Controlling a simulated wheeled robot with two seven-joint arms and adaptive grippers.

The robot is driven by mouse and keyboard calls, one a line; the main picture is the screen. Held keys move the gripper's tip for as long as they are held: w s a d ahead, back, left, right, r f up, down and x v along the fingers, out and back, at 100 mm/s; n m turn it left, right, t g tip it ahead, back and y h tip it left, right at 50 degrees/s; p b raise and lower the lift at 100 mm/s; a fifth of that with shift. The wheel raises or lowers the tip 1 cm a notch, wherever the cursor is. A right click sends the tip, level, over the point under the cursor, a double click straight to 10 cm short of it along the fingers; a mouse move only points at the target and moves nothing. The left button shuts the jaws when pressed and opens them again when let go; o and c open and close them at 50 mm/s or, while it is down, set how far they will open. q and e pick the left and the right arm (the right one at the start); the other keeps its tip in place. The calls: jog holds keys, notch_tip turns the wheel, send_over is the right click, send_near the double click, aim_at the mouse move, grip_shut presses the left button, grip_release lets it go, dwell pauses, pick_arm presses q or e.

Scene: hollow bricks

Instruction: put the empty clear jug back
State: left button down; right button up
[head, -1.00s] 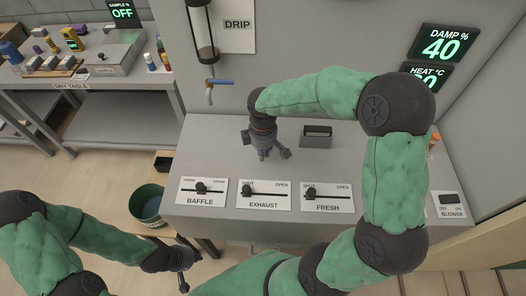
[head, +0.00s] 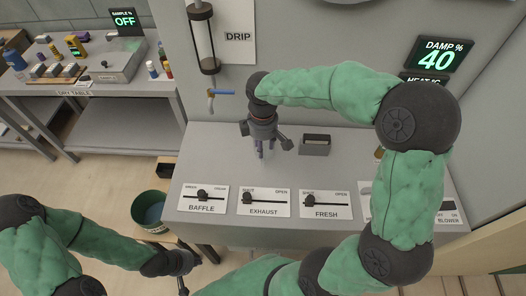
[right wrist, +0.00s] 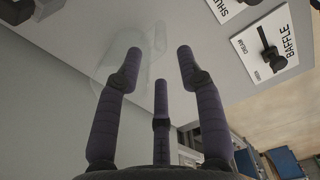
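The empty clear jug shows only as a faint transparent outline (right wrist: 112,68) in the right wrist view, just beyond the left finger and the gap at the middle. I cannot make it out in the head view. My right gripper (head: 266,153) points down over the grey bench, behind the EXHAUST slider. In the right wrist view its purple fingers (right wrist: 158,62) are spread apart, with no grip on the jug visible. My left gripper (head: 183,278) hangs low at the front, left of the bench; its fingers are too small to judge.
A small grey open-topped box (head: 315,146) stands on the bench (head: 215,150) right of my right gripper. Slider plates line the front edge. A drip tap (head: 222,92) juts from the wall. A green bucket (head: 150,212) stands left. The dry table (head: 130,92) is at far left.

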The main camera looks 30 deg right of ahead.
jog(key=shift+r+p, duration=0.3)
jog(key=shift+r, duration=1.6)
jog(key=shift+s+f, duration=0.1)
